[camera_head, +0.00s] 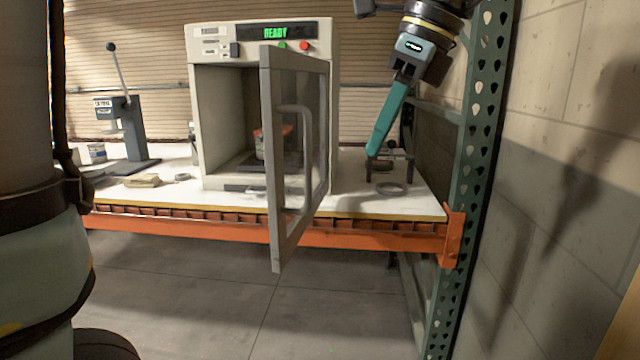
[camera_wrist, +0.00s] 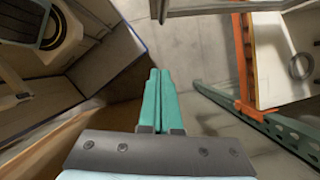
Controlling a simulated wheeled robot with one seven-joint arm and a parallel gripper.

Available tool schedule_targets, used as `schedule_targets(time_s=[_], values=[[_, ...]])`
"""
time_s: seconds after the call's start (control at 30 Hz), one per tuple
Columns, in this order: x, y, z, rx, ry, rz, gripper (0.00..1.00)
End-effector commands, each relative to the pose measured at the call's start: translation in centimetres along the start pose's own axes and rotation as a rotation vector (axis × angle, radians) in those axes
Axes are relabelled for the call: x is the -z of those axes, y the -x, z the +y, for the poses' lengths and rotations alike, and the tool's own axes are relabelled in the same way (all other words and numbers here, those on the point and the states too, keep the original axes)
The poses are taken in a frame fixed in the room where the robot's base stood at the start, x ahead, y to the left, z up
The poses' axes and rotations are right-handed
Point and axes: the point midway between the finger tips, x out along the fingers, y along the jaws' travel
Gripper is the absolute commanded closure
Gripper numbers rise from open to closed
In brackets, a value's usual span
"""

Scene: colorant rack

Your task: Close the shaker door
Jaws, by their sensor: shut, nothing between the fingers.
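The shaker (camera_head: 215,50) is a beige box on the bench with a green READY display. Its door (camera_head: 268,160) is swung wide open toward me, hinged on the right, with a window and a loop handle (camera_head: 309,140). A can (camera_head: 262,145) with an orange-red band sits inside, partly hidden by the door. My gripper (camera_head: 374,152) is shut and empty, to the right of the door and apart from it, pointing down. In the wrist view its teal fingers (camera_wrist: 160,85) are together, with a grey frame edge (camera_wrist: 200,8) at the top that may be the door.
The white bench top (camera_head: 350,195) has an orange front beam (camera_head: 345,237). A green rack post (camera_head: 465,180) and block wall (camera_head: 560,150) bound the right. A grey ring (camera_head: 390,188) and small stand lie near my gripper. A lever press (camera_head: 128,130) stands left. Floor in front is clear.

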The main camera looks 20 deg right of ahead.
Motion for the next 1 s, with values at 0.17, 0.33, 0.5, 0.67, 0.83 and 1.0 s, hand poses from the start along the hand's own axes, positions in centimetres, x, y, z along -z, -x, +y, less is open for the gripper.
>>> schedule_targets(time_s=[0.17, 0.33, 0.5, 0.67, 0.83, 1.0], values=[[-0.1, -2.4, 0.1, -0.004, 0.001, -0.001, 1.00], [-0.1, -6.0, 0.1, -0.006, 0.000, -0.001, 1.00], [-0.1, -9.4, 0.1, -0.006, 0.000, -0.002, 1.00], [-2.2, -10.3, 0.1, -0.001, 0.004, 0.001, 1.00], [-3.5, -10.9, 0.1, -0.001, 0.003, 0.002, 1.00], [-3.8, -11.1, 0.1, -0.001, 0.002, 0.001, 1.00]])
